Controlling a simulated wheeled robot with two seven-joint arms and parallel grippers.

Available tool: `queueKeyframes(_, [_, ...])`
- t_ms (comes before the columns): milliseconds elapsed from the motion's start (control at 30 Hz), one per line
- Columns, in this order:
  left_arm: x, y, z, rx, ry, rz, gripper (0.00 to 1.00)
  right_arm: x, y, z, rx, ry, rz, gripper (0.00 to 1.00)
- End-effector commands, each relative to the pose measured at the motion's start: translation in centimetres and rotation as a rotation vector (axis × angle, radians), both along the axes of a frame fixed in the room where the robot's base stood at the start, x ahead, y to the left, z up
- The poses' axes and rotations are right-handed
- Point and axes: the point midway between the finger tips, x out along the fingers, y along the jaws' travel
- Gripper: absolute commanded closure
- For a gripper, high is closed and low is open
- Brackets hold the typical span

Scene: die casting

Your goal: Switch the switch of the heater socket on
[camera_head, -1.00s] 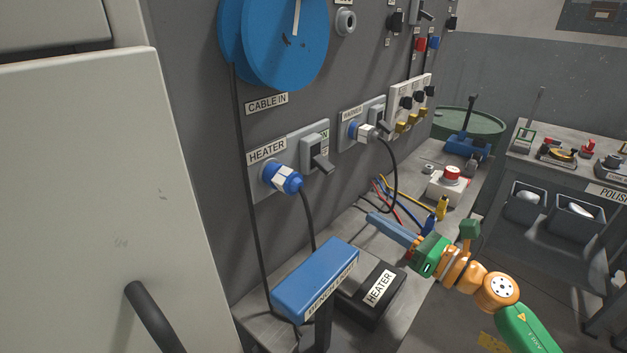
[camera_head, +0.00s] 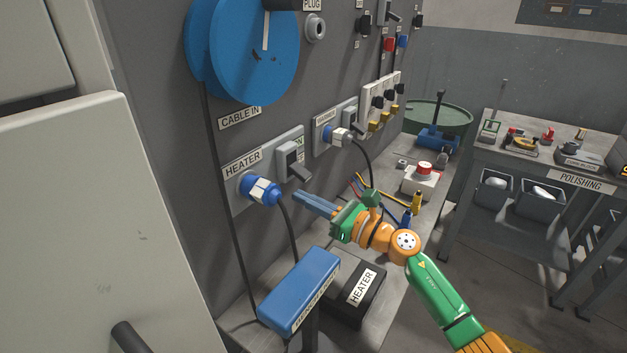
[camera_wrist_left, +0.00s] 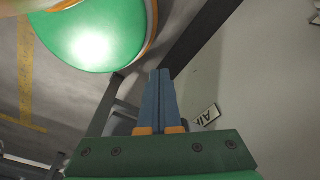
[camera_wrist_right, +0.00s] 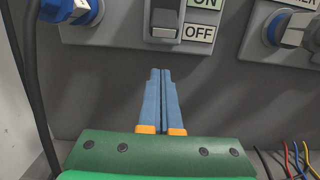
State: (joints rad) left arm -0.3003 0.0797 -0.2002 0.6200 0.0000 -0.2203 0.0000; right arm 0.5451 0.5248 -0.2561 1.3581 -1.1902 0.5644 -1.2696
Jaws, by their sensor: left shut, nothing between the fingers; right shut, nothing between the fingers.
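The heater socket (camera_head: 235,178) is a grey plate on the panel under a HEATER label, with a blue plug (camera_head: 260,190) in its left part. Its switch (camera_head: 298,172) is a grey lever at the right of the plate, pointing outward and down.
A second socket with its own plug (camera_head: 340,135) and switch lies to the right on the panel. A red button box (camera_head: 420,180) sits farther along the bench.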

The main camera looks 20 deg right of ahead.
Motion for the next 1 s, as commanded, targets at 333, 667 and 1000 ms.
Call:
queueKeyframes(333, [0.0, 0.0, 3.4, -0.001, 0.000, 0.000, 1.00, -1.4, -1.1, 3.7, 0.001, 0.001, -0.001, 1.00])
queueKeyframes(667, [0.0, 0.0, 3.4, 0.000, 0.000, 0.000, 1.00, -1.4, -1.2, 3.6, 0.000, 0.001, -0.001, 1.00])
queueKeyframes(1000, [0.0, 0.0, 4.9, 0.000, -0.001, 0.001, 1.00, -1.6, -1.3, 4.1, -0.036, 0.047, -0.001, 1.00])
